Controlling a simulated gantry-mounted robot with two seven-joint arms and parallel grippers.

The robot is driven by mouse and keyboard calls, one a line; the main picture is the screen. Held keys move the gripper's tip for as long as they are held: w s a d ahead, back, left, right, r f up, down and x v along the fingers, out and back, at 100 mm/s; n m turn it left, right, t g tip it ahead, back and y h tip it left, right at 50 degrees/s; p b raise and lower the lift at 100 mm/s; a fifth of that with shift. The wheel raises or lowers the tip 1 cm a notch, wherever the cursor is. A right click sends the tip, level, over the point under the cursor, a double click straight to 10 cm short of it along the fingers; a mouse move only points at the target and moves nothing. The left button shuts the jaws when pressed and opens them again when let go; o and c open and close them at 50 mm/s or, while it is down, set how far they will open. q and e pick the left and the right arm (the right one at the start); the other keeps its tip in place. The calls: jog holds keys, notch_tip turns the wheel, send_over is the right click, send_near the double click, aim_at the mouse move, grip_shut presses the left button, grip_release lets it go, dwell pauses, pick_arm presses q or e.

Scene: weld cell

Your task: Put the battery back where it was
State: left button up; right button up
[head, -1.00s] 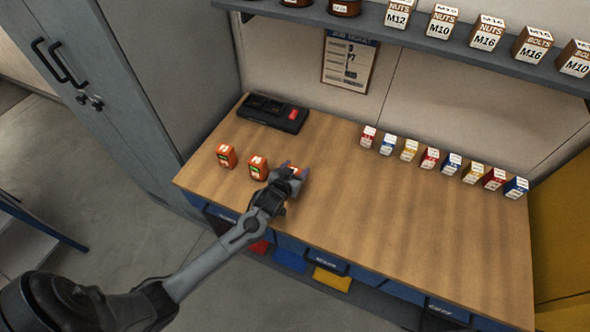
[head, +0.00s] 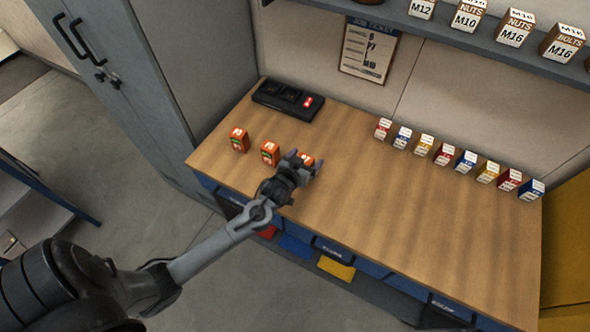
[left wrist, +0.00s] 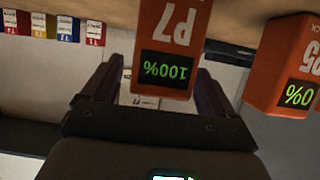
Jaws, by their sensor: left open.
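Three orange batteries stand in a row near the left front of the bench: a left one (head: 239,141), a middle one (head: 270,153), and a right one (head: 307,158) partly hidden by my left gripper (head: 303,162). In the left wrist view, which is upside down, the battery marked P7 (left wrist: 172,38), reading 100%, stands between the open fingers of my left gripper (left wrist: 160,88). Contact cannot be told. A battery marked P5 (left wrist: 285,68), reading 0%, is beside it. A black charger (head: 288,100) with a red patch lies at the back left. My right gripper is out of view.
Several small coloured boxes (head: 444,154) line the bench's back right. A shelf (head: 470,40) with labelled boxes runs above, and a job ticket (head: 368,50) hangs on the wall. A grey cabinet (head: 150,80) stands left. The bench (head: 400,220) is clear in the middle and right.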

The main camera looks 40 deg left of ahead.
pick_arm(q)
jog(key=s+d+m+g+h, duration=0.1)
jog(key=s+d+g, duration=0.2)
jog(key=s, duration=0.6)
jog(key=s+d+r+m+g+h, duration=0.1)
jog(key=s+d+m+g, duration=0.1)
jog(key=s+d, duration=0.4)
jog(key=s+d+r+m+g+h, duration=0.1)
jog(key=s+d+g, duration=0.3)
jog(key=s, duration=1)
jog(key=shift+d+m+g+h, duration=0.15)
jog(key=shift+m+g+h, duration=0.15)
jog(key=shift+m+h, duration=0.15)
jog(key=shift+r, duration=0.15)
notch_tip(320, 180, up, 19)
jog(key=p, duration=1.9)
